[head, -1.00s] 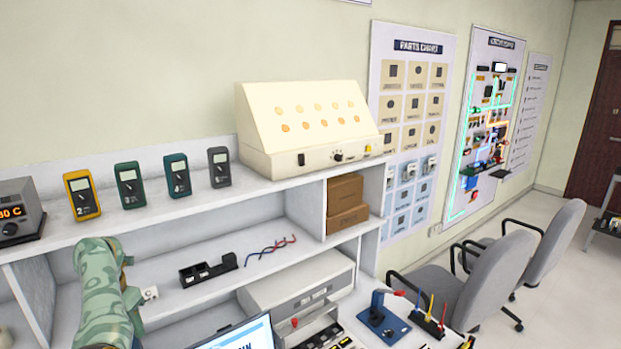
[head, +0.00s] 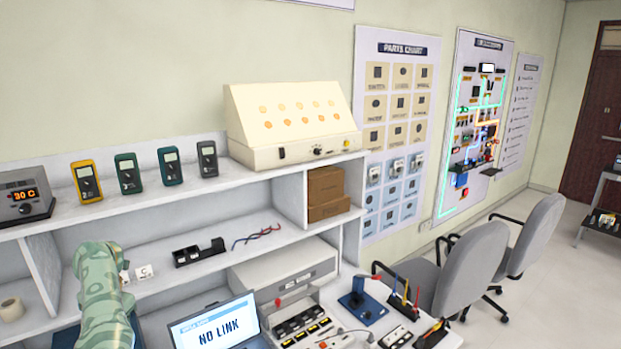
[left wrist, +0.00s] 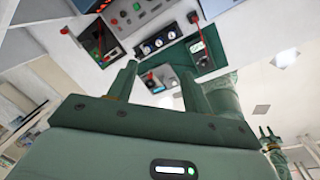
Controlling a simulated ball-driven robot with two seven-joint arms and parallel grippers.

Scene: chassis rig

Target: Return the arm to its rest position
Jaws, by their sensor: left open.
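My left arm (head: 105,290), camouflage green, comes up at the lower left of the head view in front of the shelf unit. Its gripper does not show clearly there. In the left wrist view my left gripper (left wrist: 158,80) is open, with its two green fingers apart and nothing between them. Beyond the fingers is a panel with gauges (left wrist: 158,43) and red leads, at some distance. A small green gripper-like part (left wrist: 268,135) at the right edge of that view looks like my right gripper; its jaws are too small to judge.
Several multimeters (head: 170,166) and a sloped lamp box (head: 290,125) stand on the upper shelf (head: 140,203). A laptop (head: 218,328) reading NO LINK and a blue-based stand (head: 362,305) are on the bench. Two grey chairs (head: 470,270) stand at right, with open floor beyond.

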